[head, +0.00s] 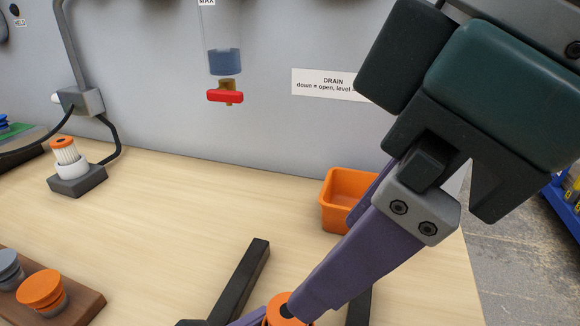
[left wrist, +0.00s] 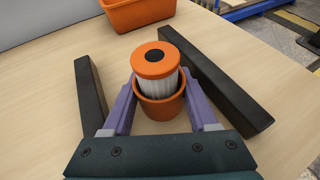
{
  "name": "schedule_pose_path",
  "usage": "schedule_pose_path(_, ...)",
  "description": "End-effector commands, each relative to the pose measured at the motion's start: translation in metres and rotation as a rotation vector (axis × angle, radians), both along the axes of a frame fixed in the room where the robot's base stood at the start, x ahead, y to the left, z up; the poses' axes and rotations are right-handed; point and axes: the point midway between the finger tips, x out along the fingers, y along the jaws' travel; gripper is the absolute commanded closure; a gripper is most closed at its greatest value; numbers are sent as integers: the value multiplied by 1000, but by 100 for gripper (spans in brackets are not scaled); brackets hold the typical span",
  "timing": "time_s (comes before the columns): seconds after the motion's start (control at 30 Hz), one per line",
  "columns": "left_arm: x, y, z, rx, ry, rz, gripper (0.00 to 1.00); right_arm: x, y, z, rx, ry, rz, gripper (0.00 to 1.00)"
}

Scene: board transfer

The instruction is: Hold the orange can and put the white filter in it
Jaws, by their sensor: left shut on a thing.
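The orange can (left wrist: 160,108) stands upright between the purple fingers of my left gripper (left wrist: 158,88), which is shut on it. The white filter (left wrist: 160,86), with an orange cap and black centre, sits partly inside the can; white pleats show above the rim. In the head view the filter's cap (head: 277,313) is at the bottom edge, and the can below is hidden. My right gripper (head: 325,262) reaches in from the upper right with its fingers apart. Its near finger overlaps the cap in the picture. The left wrist view shows no right finger on the filter.
Two black bars (head: 242,282) flank the can on the wooden table. An orange bin (head: 335,215) stands by the back wall. Another white filter (head: 67,152) stands on a grey base at left. A brown board (head: 82,303) with orange and grey knobs lies front left.

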Motion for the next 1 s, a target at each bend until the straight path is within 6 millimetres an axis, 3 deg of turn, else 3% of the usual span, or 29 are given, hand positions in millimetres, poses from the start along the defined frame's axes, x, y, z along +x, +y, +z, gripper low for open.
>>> schedule_pose_path(0.37, 0, 0, 0, 1, 1, 0, 93, -3, -4, 10, -1, 1, 0, 17)
schedule_pose_path(0.4, 0, 0, 0, 1, 1, 0, 40, -2, -4, 9, -1, 1, 0, 17)
schedule_pose_path(0.7, 0, 0, 0, 0, 0, -1, 6, -2, -3, 9, 0, 1, 0, 17)
schedule_pose_path(1.0, -1, -2, 0, -3, 3, -5, 6, -2, -3, 9, 1, 1, 0, 17)
